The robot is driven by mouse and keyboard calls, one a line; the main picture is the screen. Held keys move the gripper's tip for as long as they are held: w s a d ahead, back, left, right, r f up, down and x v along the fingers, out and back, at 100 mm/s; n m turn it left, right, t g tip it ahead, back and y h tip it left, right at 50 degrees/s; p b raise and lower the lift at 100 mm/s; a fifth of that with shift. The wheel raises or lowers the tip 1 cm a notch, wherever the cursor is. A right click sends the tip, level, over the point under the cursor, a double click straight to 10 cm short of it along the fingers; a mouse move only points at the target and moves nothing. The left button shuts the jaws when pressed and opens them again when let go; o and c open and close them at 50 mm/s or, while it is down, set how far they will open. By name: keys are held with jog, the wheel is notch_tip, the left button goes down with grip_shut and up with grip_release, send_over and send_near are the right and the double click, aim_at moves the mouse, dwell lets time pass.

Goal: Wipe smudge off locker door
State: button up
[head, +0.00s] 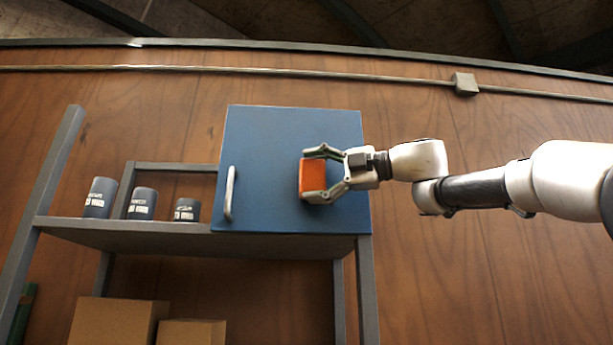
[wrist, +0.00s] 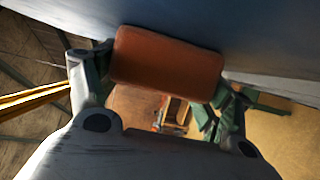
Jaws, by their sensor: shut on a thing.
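A blue locker (head: 270,130) with a plain door stands on a grey shelf, and a vertical metal handle (head: 230,194) is on the door's left side. My gripper (head: 311,176) is shut on an orange sponge-like block (head: 311,178), one finger at its top edge and one at its bottom edge. The block is in front of the right half of the door. In the wrist view the block (wrist: 168,58) sits between the fingers, its far side at or very near the blue surface (wrist: 210,22); contact is not clear. I see no smudge; the block and gripper cover part of the door.
Several dark labelled cans (head: 142,203) stand on the grey shelf (head: 130,233) left of the locker. Cardboard boxes (head: 118,320) are below. A pipe with a junction box (head: 465,84) crosses the wooden wall above. The space left of the gripper is free up to the handle.

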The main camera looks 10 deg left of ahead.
jog(key=shift+w+d, duration=0.25)
jog(key=shift+d, duration=0.75)
jog(key=shift+w+d, duration=0.2)
jog(key=shift+d, duration=0.75)
jog(key=shift+w+d, duration=0.25)
jog(key=shift+d, duration=0.75)
jog(key=shift+s+a, duration=0.55)
jog(key=shift+a, duration=1.8)
jog(key=shift+s+a, duration=0.6)
jog(key=shift+a, duration=1.8)
jog(key=shift+s+a, duration=0.55)
jog(key=shift+a, duration=1.8)
jog(key=shift+s, duration=0.1)
jog(key=shift+s+d, duration=0.25)
jog(key=shift+s, duration=0.7)
jog(key=shift+s+d, duration=0.2)
jog(key=shift+s, duration=0.75)
jog(key=shift+s+d, duration=0.25)
jog(key=shift+s, duration=0.7)
jog(key=shift+s, duration=0.1)
jog(key=s, duration=0.2)
jog(key=shift+s+d, duration=0.35)
jog(key=shift+d, duration=0.1)
